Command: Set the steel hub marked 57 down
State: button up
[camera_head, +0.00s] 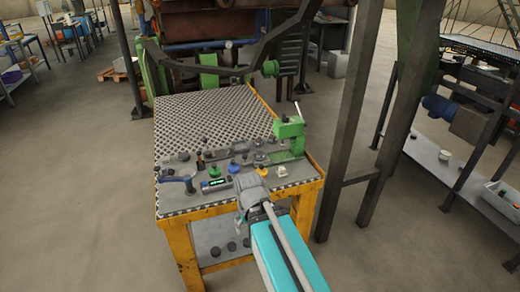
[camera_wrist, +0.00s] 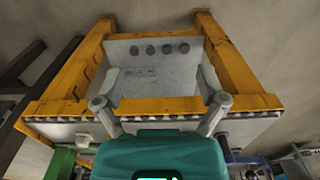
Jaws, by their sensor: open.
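My gripper (camera_head: 250,188) is at the near edge of the perforated-top workbench (camera_head: 205,118). In the wrist view my gripper (camera_wrist: 160,88) has its two grey fingers spread wide, with nothing seen between them. Several dark round pieces stand in a row on the grey lower shelf (camera_wrist: 145,88), one of them here (camera_wrist: 150,50). Dark round pieces (camera_head: 231,247) also show on that shelf in the head view. No number can be read on any piece, so I cannot tell which is the steel hub marked 57.
The bench top's near part holds a green press (camera_head: 290,130), a device with a lit display (camera_head: 215,184), a blue tool (camera_head: 177,178) and small coloured-base parts, including a yellow one (camera_head: 262,170). The bench's far part is clear. A dark steel post (camera_head: 350,120) stands right of the bench.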

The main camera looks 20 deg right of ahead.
notch_tip(320, 180, up, 6)
jog(key=p, duration=0.4)
jog(key=shift+p, duration=0.3)
jog(key=c, duration=0.5)
